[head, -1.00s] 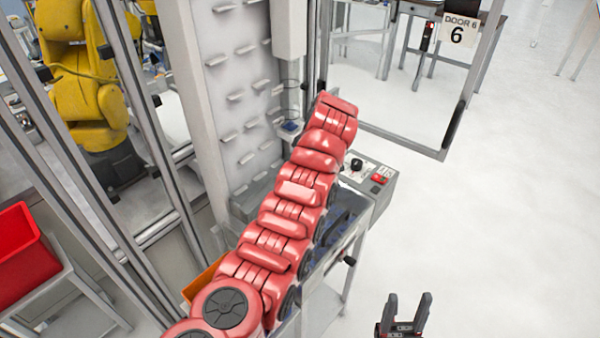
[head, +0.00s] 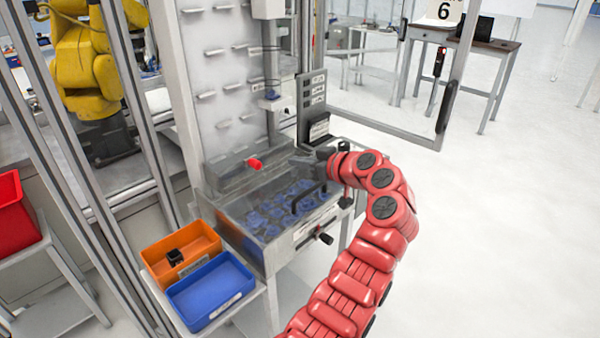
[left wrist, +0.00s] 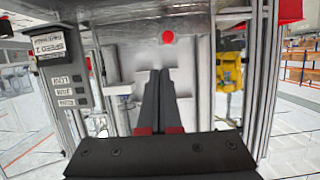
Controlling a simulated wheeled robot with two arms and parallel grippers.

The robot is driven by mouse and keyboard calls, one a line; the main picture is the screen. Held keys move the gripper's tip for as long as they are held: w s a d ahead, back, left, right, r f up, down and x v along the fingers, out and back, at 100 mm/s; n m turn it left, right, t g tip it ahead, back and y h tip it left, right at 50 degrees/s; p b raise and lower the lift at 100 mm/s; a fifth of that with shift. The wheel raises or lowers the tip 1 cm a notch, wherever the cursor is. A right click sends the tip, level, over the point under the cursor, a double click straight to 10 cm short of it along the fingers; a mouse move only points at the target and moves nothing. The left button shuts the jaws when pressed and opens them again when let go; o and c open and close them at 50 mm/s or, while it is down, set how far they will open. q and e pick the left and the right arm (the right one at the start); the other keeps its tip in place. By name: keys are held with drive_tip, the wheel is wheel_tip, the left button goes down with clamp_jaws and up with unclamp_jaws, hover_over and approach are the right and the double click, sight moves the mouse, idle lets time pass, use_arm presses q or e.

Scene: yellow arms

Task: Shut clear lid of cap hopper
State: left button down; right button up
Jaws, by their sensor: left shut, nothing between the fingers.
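The cap hopper (head: 262,247) is a grey metal box at the machine's front, with blue caps inside. Its clear lid (head: 268,208) appears to lie flat over the caps, with a black arched handle (head: 308,199) near the front edge. I cannot tell whether it is fully seated. My left gripper (head: 297,161) is shut and empty above the hopper's back right part, apart from the handle. My right gripper is out of view.
A red knob (head: 254,163) is at the hopper's back. An orange bin (head: 205,240) and a blue bin (head: 210,290) stand left of it. Dark control boxes (head: 312,95) and an open door frame (head: 447,105) are at the right. The right floor is clear.

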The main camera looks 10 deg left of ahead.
use_arm(q)
drive_tip(key=d+f+t+y+b, duration=0.1)
drive_tip(key=f+b, duration=0.1)
drive_tip(key=b, duration=0.1)
drive_tip(key=s+d+f+y+b, duration=0.1)
drive_tip(key=f+b, duration=0.1)
drive_tip(key=b, duration=0.1)
drive_tip(key=s+d+f+t+y+b, duration=0.1)
drive_tip(key=f+b, duration=0.1)
drive_tip(key=b, duration=0.1)
drive_tip(key=shift+s+f+t+b, duration=0.2)
drive_tip(key=shift+f+t+b, duration=0.1)
drive_tip(key=shift+f, duration=0.1)
drive_tip(key=shift+s+d+f+b, duration=0.25)
drive_tip(key=shift+f+b, duration=0.25)
drive_tip(key=shift+b, duration=0.35)
